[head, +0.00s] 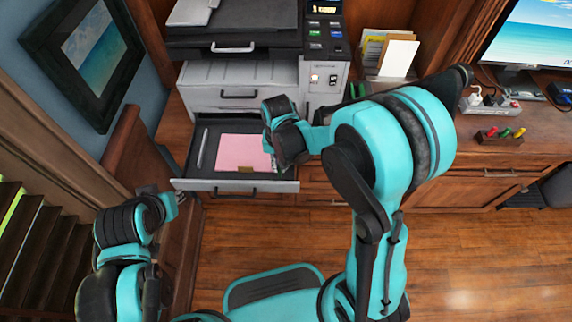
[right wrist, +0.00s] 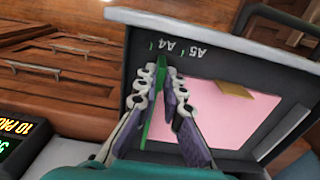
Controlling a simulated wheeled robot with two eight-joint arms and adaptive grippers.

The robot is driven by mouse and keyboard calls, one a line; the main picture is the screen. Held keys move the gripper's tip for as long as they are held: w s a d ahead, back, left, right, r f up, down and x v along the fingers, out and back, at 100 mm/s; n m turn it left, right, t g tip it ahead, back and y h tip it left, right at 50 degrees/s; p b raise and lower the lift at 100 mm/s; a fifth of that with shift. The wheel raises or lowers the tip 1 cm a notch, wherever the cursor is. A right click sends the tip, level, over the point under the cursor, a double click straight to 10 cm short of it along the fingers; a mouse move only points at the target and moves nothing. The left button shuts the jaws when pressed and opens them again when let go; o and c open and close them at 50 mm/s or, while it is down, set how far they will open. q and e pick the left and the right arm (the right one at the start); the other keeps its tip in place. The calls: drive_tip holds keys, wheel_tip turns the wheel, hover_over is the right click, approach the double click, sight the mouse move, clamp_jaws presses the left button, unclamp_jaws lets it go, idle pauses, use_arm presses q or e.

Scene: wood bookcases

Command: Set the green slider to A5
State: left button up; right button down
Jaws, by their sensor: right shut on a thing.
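The open paper tray (head: 236,186) of the printer holds a pink sheet (head: 243,152), also visible in the right wrist view (right wrist: 215,110). In the right wrist view, the green slider (right wrist: 158,88) is a long thin bar between the fingers of my right gripper (right wrist: 167,88), which is shut on it. The front wall carries upside-down labels A4 (right wrist: 169,46) and A5 (right wrist: 197,52) with small green ticks. The slider's front end appears between the ticks, nearer the A4 one. In the head view, the arm hides the slider. My left gripper (head: 180,196) is by the tray's front left corner; its opening is unclear.
The printer body (head: 240,85) rises behind the tray. A wooden panel (head: 138,160) and framed picture (head: 88,50) stand left. A paper holder (head: 388,55), power strip (head: 490,105) and monitor (head: 530,40) are right. Floor in front is clear.

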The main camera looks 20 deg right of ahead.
drive_tip(key=shift+w+a, duration=0.2)
drive_tip(key=shift+a, duration=0.4)
drive_tip(key=shift+w+a, duration=0.15)
drive_tip(key=shift+a, duration=0.45)
drive_tip(key=c, duration=1.6)
unclamp_jaws()
drive_tip(key=shift+d, duration=0.1)
drive_tip(key=shift+c, duration=0.2)
wheel_tip(320, 180, up, 12)
drive_tip(key=shift+s, duration=0.1)
drive_tip(key=s+d+r+n+t, duration=0.3)
drive_tip(key=s+d+t, duration=0.4)
drive_tip(key=s+d, duration=0.2)
drive_tip(key=shift+s, duration=1.15)
